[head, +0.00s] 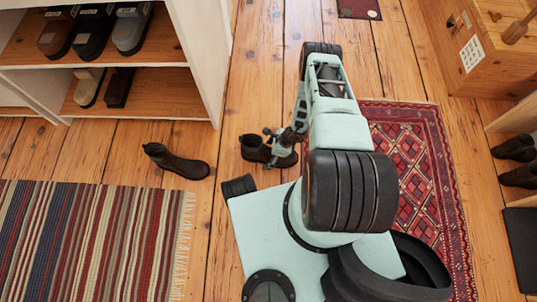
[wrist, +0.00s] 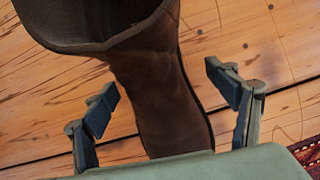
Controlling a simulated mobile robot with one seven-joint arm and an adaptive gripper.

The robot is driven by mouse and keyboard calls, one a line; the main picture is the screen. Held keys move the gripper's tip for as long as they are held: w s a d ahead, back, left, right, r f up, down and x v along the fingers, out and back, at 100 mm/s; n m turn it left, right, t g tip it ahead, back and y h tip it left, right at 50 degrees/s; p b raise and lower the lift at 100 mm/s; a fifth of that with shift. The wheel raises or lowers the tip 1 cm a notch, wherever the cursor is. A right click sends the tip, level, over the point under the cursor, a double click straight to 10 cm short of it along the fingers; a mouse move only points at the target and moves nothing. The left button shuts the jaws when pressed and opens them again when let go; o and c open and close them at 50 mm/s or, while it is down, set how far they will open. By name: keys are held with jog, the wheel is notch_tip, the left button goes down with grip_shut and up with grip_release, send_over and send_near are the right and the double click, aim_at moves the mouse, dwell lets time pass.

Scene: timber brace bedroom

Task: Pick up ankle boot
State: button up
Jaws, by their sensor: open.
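A dark brown ankle boot (head: 253,149) lies on the plank floor just left of my arm. My gripper (head: 280,143) is over this boot and hides part of it. In the wrist view the boot (wrist: 158,80) fills the middle, its wide shaft opening at the upper left. My gripper (wrist: 168,98) is open there, with one finger on each side of the boot. Floor shows between the boot and the right finger; I cannot tell whether the left finger touches it. A second, similar dark boot (head: 178,162) lies on the floor farther left.
A white-sided shoe rack (head: 215,60) with several shoes stands at the upper left. A striped rug (head: 90,240) lies at the lower left, a red patterned rug (head: 425,150) right of my arm. A wooden chest (head: 480,65) is at the upper right. Bare floor separates the two boots.

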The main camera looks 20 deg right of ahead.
jog(key=c, duration=1.8)
jog(key=shift+r, duration=0.1)
